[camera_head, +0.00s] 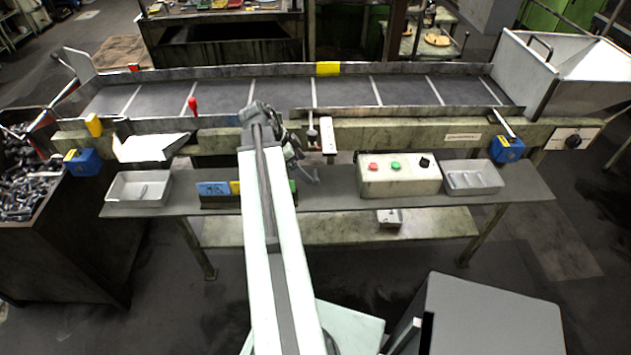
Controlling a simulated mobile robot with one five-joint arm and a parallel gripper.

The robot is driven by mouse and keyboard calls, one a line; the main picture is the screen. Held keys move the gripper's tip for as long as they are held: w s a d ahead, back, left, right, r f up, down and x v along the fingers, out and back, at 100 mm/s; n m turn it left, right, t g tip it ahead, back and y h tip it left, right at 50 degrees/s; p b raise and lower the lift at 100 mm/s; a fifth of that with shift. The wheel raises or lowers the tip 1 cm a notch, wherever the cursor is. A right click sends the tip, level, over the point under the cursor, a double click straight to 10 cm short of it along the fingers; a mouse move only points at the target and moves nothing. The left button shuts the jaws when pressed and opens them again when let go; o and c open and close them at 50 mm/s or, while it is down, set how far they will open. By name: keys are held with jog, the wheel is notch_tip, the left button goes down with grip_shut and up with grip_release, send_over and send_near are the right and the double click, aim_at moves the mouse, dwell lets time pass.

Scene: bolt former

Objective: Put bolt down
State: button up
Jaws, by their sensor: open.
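My gripper (308,177) is at the end of my white arm, over the middle of the grey shelf in front of the conveyor. Its jaws are open, small and partly hidden by the arm. I cannot make out a bolt between them. A small grey metal piece, perhaps a bolt, lies in the left grey tray (113,190), left of my gripper. The right grey tray (490,187) also holds small metal pieces, too small to tell apart. A dark bin (70,225) at the far left is heaped with metal parts (28,185).
The conveyor (345,92) runs behind the shelf (330,192). A control box (398,180) with red, green and black buttons stands right of my gripper. A blue and yellow block (212,188) is to its left. A small tray (390,217) sits on the lower shelf.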

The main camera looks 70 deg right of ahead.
jog(key=b+x, duration=0.4)
jog(key=x, duration=0.1)
jog(key=shift+d+f, duration=0.2)
jog(key=shift+r, duration=0.2)
jog(key=c, duration=1.8)
jog(key=shift+r+p, duration=0.35)
jog(key=shift+r, duration=0.1)
jog(key=w+a, duration=0.1)
jog(key=w, duration=0.1)
jog(key=w+a+r+p, duration=0.1)
jog(key=w+a, duration=0.2)
jog(key=w, duration=0.2)
jog(key=shift+a+r, duration=0.15)
jog(key=shift+a, duration=0.1)
jog(key=p, duration=1.3)
send_near(314, 174)
jog(key=v, duration=0.8)
jog(key=shift+r, duration=0.25)
